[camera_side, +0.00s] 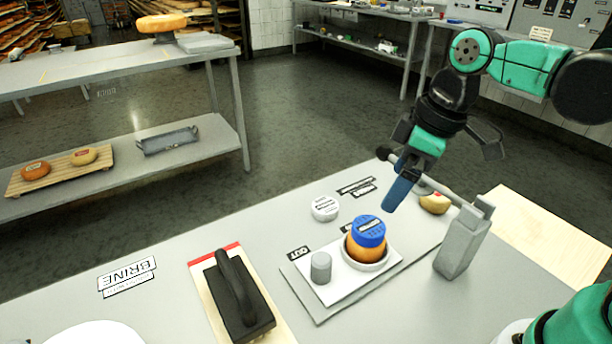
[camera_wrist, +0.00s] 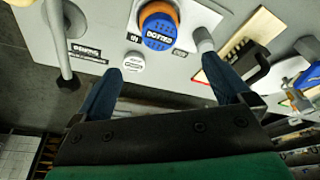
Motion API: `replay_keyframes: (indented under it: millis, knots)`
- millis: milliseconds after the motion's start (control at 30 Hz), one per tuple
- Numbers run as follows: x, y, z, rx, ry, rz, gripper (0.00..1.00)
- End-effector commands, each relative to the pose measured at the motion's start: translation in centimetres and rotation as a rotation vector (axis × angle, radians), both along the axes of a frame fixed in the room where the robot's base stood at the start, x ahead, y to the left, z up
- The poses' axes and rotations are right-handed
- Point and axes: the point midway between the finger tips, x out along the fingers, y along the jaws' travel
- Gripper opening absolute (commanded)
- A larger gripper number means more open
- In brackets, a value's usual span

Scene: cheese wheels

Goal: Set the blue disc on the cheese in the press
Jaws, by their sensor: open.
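The blue disc (camera_side: 368,230), with a label on its top, sits on top of the orange cheese (camera_side: 361,251). The cheese stands in a round white dish (camera_side: 384,264) on the press plate. The wrist view shows the blue disc (camera_wrist: 158,32) over the cheese (camera_wrist: 172,11), ahead of my fingers. The press has a grey post (camera_side: 460,245) with a lever arm reaching up and left. My gripper (camera_side: 398,192) is open and empty, above and to the right of the disc. Both blue fingers (camera_wrist: 163,72) are apart in the wrist view, clear of the disc.
A white disc (camera_side: 325,208) lies behind the press plate. A grey cylinder (camera_side: 320,267) stands left of the dish. A black-handled tool (camera_side: 240,295) lies on a board to the left. A small yellow cheese (camera_side: 434,203) is behind the post. Bare table lies around the BRINE label (camera_side: 127,275).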

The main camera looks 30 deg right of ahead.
Motion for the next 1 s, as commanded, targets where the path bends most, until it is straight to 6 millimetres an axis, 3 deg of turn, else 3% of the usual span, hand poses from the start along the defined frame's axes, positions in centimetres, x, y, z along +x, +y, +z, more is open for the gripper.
replay_keyframes:
  millis: [133,300,600,1000]
  knots:
    - [-0.4,-0.3,1.6,0.000,0.000,0.000,0.97]
    - [-0.6,-0.5,2.4,0.000,-0.010,-0.021,0.97]
    - [-0.2,-3.1,-1.4,0.078,-0.299,-0.521,0.97]
    - [-0.1,-3.4,-1.7,0.104,-0.340,-0.585,0.97]
